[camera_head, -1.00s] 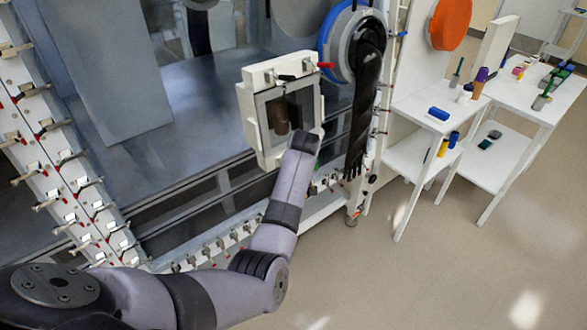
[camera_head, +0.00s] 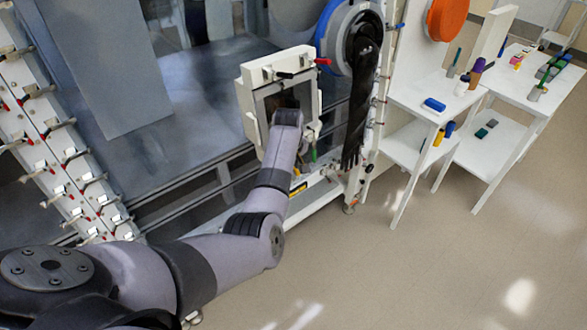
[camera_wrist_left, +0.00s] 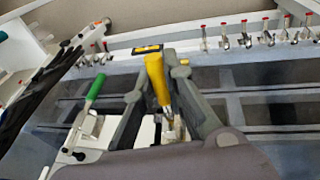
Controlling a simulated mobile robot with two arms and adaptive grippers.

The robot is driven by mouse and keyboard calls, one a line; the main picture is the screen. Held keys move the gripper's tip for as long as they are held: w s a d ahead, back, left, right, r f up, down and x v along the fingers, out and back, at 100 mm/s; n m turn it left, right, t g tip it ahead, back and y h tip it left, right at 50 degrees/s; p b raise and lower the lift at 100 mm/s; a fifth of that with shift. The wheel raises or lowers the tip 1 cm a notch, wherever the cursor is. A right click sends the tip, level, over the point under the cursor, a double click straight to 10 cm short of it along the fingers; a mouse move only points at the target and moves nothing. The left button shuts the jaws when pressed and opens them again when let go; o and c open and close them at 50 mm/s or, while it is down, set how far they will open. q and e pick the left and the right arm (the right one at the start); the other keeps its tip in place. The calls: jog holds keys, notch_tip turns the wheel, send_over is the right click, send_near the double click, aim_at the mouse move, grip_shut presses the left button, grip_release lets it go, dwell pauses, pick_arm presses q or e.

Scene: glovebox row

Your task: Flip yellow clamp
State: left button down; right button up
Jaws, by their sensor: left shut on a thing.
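The yellow clamp's handle (camera_wrist_left: 157,80) stands tilted between the two grey fingers of my left gripper (camera_wrist_left: 158,66) in the left wrist view. The gripper is shut on it. The clamp's metal base (camera_wrist_left: 172,128) shows partly below the handle. In the head view my left arm reaches to the white-framed port (camera_head: 248,118). My wrist hides most of the gripper and the yellow clamp there. My right gripper is not in view.
A green-handled clamp (camera_wrist_left: 95,90) is left of the gripper in the wrist view. A black glove (camera_head: 358,115) hangs right of the port. Red-tipped clamps (camera_head: 70,155) line the left frame. White tables (camera_head: 400,95) stand at right; the floor before them is clear.

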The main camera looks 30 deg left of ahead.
pick_arm(q)
jog(key=c, duration=1.6)
grip_release()
jog(key=shift+c, duration=0.2)
jog(key=shift+r, duration=0.1)
jog(key=v, duration=1.1)
jog(key=shift+s+r, duration=0.15)
jog(key=shift+r, duration=0.25)
